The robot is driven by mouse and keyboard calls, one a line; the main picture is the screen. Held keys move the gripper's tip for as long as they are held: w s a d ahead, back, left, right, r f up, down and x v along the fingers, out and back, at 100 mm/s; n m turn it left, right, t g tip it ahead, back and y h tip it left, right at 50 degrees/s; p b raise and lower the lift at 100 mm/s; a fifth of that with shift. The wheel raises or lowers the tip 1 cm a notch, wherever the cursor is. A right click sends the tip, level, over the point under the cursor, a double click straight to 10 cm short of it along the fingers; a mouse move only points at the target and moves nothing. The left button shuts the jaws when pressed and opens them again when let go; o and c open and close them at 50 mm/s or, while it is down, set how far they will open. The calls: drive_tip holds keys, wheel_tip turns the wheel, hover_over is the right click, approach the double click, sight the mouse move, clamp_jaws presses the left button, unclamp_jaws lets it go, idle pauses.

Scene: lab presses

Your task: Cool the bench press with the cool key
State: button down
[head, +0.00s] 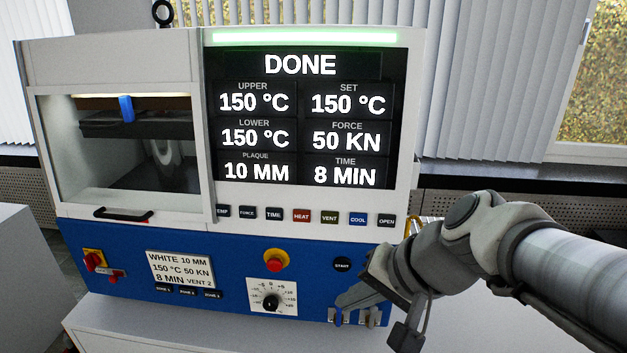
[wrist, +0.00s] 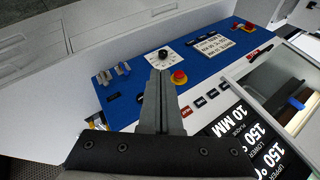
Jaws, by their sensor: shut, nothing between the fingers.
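The bench press (head: 120,235) is white above and blue below. Its display (head: 300,118) reads DONE, with upper, lower and set all at 150 °C, under a lit green bar. The blue COOL key (head: 358,219) is in the row under the display, between VENT (head: 329,218) and OPEN (head: 387,221). My gripper (head: 342,301) is shut and empty, low in front of the blue panel, below and apart from the COOL key. In the wrist view its closed fingers (wrist: 159,75) point at the panel. The COOL key is not visible there; the red HEAT key (wrist: 186,111) shows beside my gripper.
A red emergency stop (head: 275,260), a dial (head: 271,301) and the START key (head: 342,265) sit on the blue panel. A black and red handle (head: 123,215) juts out under the window. The press stands on a pale bench (head: 120,325).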

sight(358, 219)
drive_tip(key=w+d+f+m+t, duration=0.1)
drive_tip(key=w+d+m+t, duration=0.1)
drive_tip(key=w+m, duration=0.3)
drive_tip(key=w+d+f+m+t+y+b, duration=0.1)
drive_tip(key=w+d+f+m+t, duration=0.1)
drive_tip(key=w+m, duration=0.4)
drive_tip(key=w+d, duration=0.1)
drive_tip(key=w, duration=0.1)
drive_tip(key=shift+w+t, duration=0.3)
drive_tip(key=shift+w, duration=0.1)
drive_tip(key=w+d+f, duration=0.1)
drive_tip(key=w, duration=0.7)
drive_tip(key=shift+w+d, duration=0.2)
drive_tip(key=shift+d, duration=0.1)
drive_tip(key=shift+f+b, duration=0.15)
drive_tip(key=shift+b, duration=0.15)
idle(1.1)
drive_tip(key=shift+w, duration=0.45)
